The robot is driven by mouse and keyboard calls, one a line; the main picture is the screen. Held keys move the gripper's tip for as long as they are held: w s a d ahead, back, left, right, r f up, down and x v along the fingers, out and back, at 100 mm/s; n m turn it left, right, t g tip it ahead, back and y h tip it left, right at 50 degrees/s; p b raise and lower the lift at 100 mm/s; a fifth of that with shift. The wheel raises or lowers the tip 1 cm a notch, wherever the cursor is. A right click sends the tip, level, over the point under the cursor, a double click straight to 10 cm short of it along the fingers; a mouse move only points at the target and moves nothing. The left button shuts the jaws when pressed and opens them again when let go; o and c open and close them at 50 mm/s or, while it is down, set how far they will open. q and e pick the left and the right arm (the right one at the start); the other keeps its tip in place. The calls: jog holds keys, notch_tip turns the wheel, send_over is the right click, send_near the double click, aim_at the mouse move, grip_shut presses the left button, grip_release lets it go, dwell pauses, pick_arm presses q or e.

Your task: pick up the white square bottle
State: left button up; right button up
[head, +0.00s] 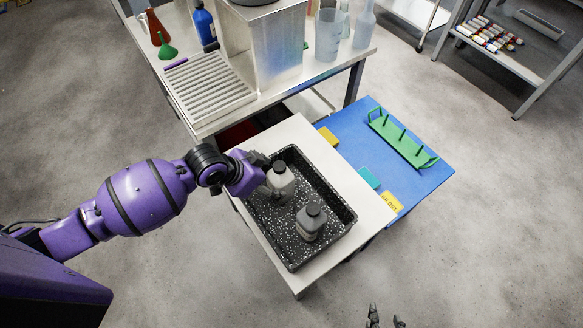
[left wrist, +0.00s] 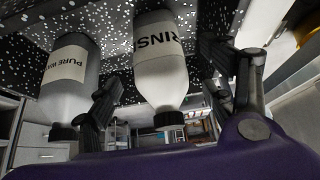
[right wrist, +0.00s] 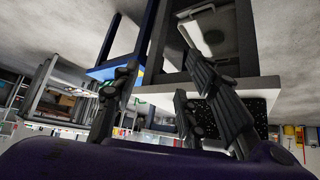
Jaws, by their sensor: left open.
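Two pale bottles with black caps stand upright in a black speckled tray (head: 291,258). The farther bottle (head: 281,181) is beside my left gripper (head: 266,186); the nearer bottle (head: 311,222) stands apart from it. In the left wrist view, a white bottle labelled "RINS…" (left wrist: 160,75) is between the open fingers of my left gripper (left wrist: 158,98). A bottle labelled "PURE WA…" (left wrist: 70,75) is left of the fingers. I cannot tell which body is square. My right gripper (head: 385,318) is open and empty at the head view's bottom edge, away from the tray.
The tray rests on a white table (head: 298,127). A blue table (head: 430,190) with a green rack (head: 403,139) adjoins it on the right. A metal bench with a drying rack (head: 208,84), a metal box (head: 275,45) and glassware is behind. Grey floor is clear at the lower right.

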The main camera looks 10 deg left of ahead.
pick_arm(q)
jog(key=shift+s+f, duration=0.2)
jog(key=shift+f, duration=0.25)
jog(key=shift+d+f, duration=0.35)
jog(key=shift+f, duration=0.25)
jog(key=x, duration=0.2)
jog(key=w+x, duration=0.1)
jog(key=x, duration=0.2)
jog(key=shift+s+r+b, duration=0.1)
jog(key=shift+r+b, duration=0.15)
jog(key=shift+b, duration=0.05)
jog(key=shift+f, duration=0.2)
pick_arm(e)
jog(key=shift+s+a+f, duration=0.15)
jog(key=shift+s+f, duration=0.35)
jog(key=shift+s, duration=0.3)
pick_arm(q)
jog(key=shift+w, duration=0.2)
jog(key=c, duration=1.7)
pick_arm(e)
jog(key=shift+s, duration=0.1)
